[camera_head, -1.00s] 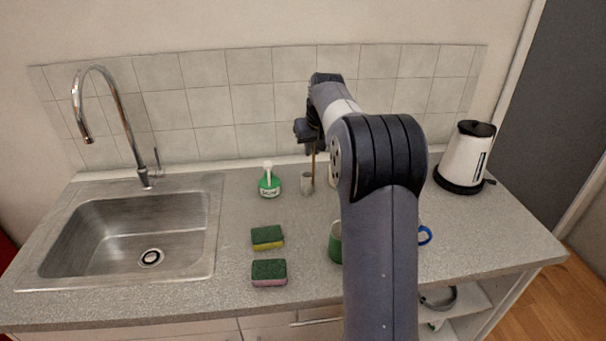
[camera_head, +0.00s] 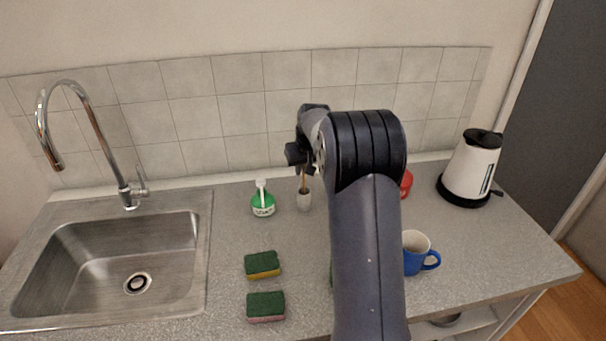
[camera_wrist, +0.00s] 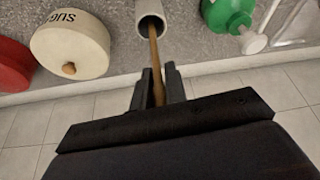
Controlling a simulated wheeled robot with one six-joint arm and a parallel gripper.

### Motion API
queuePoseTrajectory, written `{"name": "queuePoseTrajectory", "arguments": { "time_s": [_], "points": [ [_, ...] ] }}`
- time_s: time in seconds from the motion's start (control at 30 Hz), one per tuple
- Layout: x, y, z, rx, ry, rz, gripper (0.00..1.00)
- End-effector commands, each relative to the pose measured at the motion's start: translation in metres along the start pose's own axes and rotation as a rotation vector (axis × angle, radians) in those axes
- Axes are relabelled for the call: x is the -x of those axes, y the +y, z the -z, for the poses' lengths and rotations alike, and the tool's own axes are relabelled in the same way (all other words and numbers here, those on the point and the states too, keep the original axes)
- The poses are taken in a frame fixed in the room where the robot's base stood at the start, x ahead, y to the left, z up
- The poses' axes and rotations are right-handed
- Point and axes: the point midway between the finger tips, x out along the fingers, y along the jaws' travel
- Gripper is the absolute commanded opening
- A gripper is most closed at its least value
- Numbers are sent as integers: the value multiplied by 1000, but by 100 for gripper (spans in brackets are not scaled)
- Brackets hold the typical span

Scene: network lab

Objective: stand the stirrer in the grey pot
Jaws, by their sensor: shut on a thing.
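The stirrer is a thin wooden stick (camera_wrist: 154,50), held between the fingers of my gripper (camera_wrist: 158,88), which is shut on it. The grey pot (camera_wrist: 150,8) is a small pale cup at the top of the wrist view. The stirrer's far end reaches into its mouth; how deep is hidden. In the head view the pot (camera_head: 304,202) stands upright near the back of the counter. The stirrer (camera_head: 304,182) rises from its mouth, roughly upright, to my gripper (camera_head: 303,166) just above. My arm hides part of the gripper there.
A green soap bottle (camera_head: 263,202) stands close left of the pot. A sugar jar (camera_wrist: 70,45) and a red object (camera_wrist: 12,66) are on its other side. Two sponges (camera_head: 262,264), a blue mug (camera_head: 414,258), a kettle (camera_head: 470,170) and a sink (camera_head: 110,262) are farther off.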

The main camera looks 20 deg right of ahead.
Motion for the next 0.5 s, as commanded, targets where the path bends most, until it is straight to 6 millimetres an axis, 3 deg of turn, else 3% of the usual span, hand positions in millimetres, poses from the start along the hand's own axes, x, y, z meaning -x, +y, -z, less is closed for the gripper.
{"name": "queuePoseTrajectory", "arguments": {
  "time_s": [0.2, 0.5],
  "points": [
    [-22, 0, -10, 0, -2, 1, 0],
    [-25, 0, -10, 0, -1, 0, 0]
  ]
}}
